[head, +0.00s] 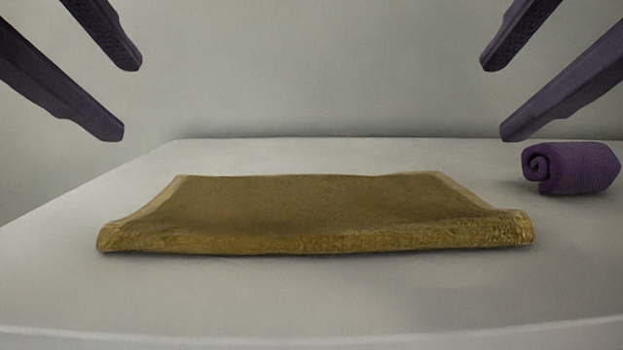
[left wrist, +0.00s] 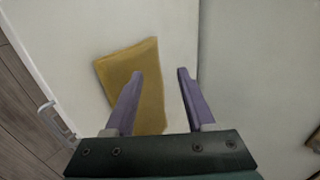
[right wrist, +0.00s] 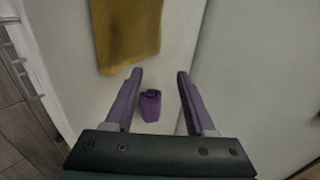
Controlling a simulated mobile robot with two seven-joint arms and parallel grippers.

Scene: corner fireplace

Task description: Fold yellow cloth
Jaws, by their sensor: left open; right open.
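The yellow cloth (head: 310,205) lies on the white surface in the middle of the head view, a wide flat piece with a thick, rounded near edge. It also shows in the left wrist view (left wrist: 148,92) and, in part, in the right wrist view (right wrist: 130,30). My left gripper (head: 130,104) is open and empty, in the air above and left of the cloth; its fingers show in the left wrist view (left wrist: 160,73). My right gripper (head: 492,102) is open and empty, above and right of the cloth; its fingers show in the right wrist view (right wrist: 160,74).
A rolled purple cloth (head: 572,168) lies to the right of the yellow cloth, apart from it; it shows between the fingers in the right wrist view (right wrist: 150,105). A pale wall stands behind the white table (head: 350,300). The table's near strip is clear.

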